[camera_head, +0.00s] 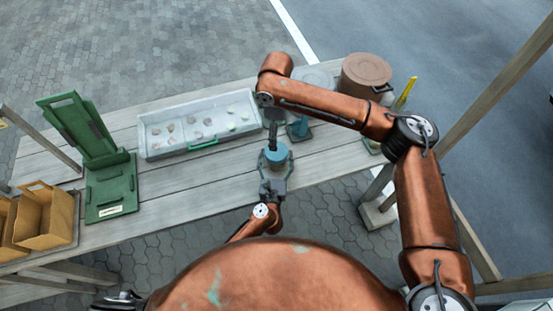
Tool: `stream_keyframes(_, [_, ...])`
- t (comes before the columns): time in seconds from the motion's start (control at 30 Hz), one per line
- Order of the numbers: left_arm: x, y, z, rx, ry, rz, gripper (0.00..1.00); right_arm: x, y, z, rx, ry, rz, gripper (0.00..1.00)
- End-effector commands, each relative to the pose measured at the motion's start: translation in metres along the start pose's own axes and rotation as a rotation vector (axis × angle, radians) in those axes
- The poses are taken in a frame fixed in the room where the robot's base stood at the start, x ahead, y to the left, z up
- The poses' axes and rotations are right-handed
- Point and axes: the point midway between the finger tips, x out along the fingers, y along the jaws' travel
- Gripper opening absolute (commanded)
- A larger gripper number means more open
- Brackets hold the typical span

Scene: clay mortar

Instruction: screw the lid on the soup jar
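The soup jar (281,166) is a small blue vessel near the table's front edge, with a round blue top that looks like its lid (283,153). My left gripper (275,167) comes from the front, with its fingers on both sides of the jar, and looks shut on it. My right gripper (273,143) points down from above, its dark tips at the blue top. Whether these tips grip the lid is too small to tell. The seam between lid and jar is not visible.
A white tray (143,133) with several small pieces lies left of the jar. A green folding stand (118,187) and brown paper bags (45,215) are farther left. A brown lidded pot (365,72) and a yellow-handled tool (405,93) stand at the back right.

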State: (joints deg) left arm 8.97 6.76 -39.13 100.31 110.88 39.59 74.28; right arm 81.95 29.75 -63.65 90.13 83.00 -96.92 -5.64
Motion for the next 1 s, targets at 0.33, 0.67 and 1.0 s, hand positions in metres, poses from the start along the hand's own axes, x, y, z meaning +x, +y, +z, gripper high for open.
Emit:
stream_keyframes(0.33, [0.0,0.0,0.0,0.0,0.001,0.0,0.77,0.0,0.0,0.0,0.0,0.0,0.0,0.82])
stream_keyframes(0.67, [-0.037,0.001,-0.002,-0.001,0.004,0.001,0.77,0.0,0.0,0.0,0.0,0.0,0.0,0.82])
stream_keyframes(1.0, [-0.102,0.001,-0.002,0.0,0.003,0.001,0.77,0.0,0.0,0.0,0.0,0.0,0.0,0.82])
